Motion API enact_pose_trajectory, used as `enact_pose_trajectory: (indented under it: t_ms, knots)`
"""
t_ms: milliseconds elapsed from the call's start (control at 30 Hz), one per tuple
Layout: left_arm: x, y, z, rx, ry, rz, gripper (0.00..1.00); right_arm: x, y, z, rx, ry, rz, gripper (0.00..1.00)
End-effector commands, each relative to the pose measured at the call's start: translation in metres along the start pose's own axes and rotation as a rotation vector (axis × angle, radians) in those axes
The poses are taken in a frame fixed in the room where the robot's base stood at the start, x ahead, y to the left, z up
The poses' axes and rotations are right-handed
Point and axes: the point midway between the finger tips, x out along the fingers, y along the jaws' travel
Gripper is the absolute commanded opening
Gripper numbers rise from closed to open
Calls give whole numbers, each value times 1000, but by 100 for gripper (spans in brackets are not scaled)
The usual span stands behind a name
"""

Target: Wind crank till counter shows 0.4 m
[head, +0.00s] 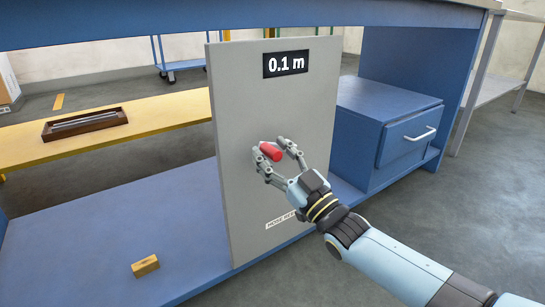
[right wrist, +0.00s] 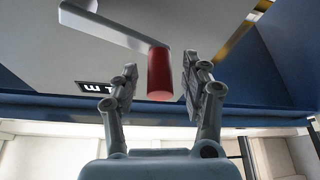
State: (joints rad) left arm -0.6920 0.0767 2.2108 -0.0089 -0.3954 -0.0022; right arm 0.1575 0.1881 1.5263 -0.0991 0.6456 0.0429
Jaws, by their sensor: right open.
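The counter (head: 286,64) at the top of the grey panel (head: 235,130) reads 0.1 m. It shows partly and turned over in the right wrist view (right wrist: 97,88). The crank's red handle (head: 270,152) sticks out from the panel, and its grey crank arm (right wrist: 112,27) shows in the right wrist view. My right gripper (head: 274,160) is open, with its fingers on either side of the red handle (right wrist: 160,75). In the right wrist view gaps show between handle and fingers. My left gripper is not in view.
A label (head: 281,220) is partly hidden behind my right gripper. A wooden block (head: 145,266) lies on the blue shelf. A brown tray (head: 85,123) sits on the yellow board at left. A blue drawer unit (head: 405,140) stands right of the panel.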

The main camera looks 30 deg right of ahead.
Motion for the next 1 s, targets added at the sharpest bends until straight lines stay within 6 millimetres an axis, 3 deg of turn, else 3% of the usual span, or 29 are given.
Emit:
enact_pose_trajectory:
  t_ms: [300,667,1000]
  knots:
    - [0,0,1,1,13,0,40,4,0,0,0,0,1,47]
    - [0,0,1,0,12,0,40,4,0,0,0,0,1,1]
    - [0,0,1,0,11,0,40,4,0,0,1,-1,1,0]
